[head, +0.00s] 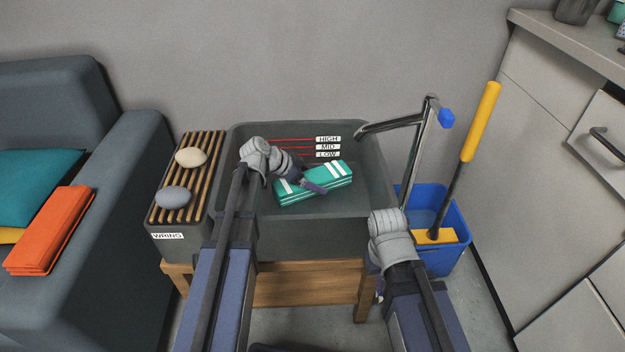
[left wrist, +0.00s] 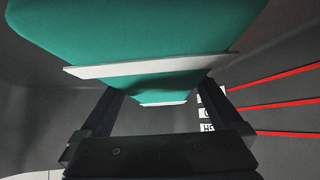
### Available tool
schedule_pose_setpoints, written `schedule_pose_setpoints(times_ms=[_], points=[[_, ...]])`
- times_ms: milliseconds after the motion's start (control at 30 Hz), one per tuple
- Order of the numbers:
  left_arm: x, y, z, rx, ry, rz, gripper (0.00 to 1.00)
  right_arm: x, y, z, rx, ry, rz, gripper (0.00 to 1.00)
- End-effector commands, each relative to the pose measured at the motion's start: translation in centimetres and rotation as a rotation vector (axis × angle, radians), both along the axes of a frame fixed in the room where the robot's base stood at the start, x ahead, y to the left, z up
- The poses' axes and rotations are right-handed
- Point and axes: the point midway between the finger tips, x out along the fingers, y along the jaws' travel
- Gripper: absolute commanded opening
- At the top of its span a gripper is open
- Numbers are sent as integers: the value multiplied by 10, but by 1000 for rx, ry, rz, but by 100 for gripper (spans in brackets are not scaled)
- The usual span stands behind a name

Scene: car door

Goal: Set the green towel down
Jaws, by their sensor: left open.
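The green towel (head: 330,180) is a folded block with white stripes, inside the grey basin (head: 385,170). It looks low in the basin, but I cannot tell how fully it rests on the floor. My left gripper (head: 314,187) is open at the towel's near side. In the left wrist view the towel (left wrist: 140,30) fills the top, close to the camera, with the dark fingers reaching up behind it; their tips are hidden. My right arm's wrist is in front of the basin's right side, and its fingers do not show.
A slatted rack (head: 184,180) marked WRING holds two stones, left of the basin. A metal tap (head: 400,122) stands at the basin's right. A blue bucket (head: 455,218) with a yellow-handled tool stands right. An orange towel (head: 50,232) lies on the sofa.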

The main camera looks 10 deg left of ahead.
Motion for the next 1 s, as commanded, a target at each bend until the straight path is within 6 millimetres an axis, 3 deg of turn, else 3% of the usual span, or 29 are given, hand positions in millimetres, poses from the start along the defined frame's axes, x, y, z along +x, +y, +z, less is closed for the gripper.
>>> schedule_pose_setpoints(times_ms=[267, 600, 1000], points=[[-8, 9, 19, 0, 0, 1, 100, 0, 0, 19, 0, 0, 4, 0], [-30, 37, 55, 0, -1, 2, 100, 0, 0, 55, 0, 1, 13, 0], [-33, 42, 56, 0, 0, 0, 100, 0, 0, 56, 0, 2, 14, 0]])
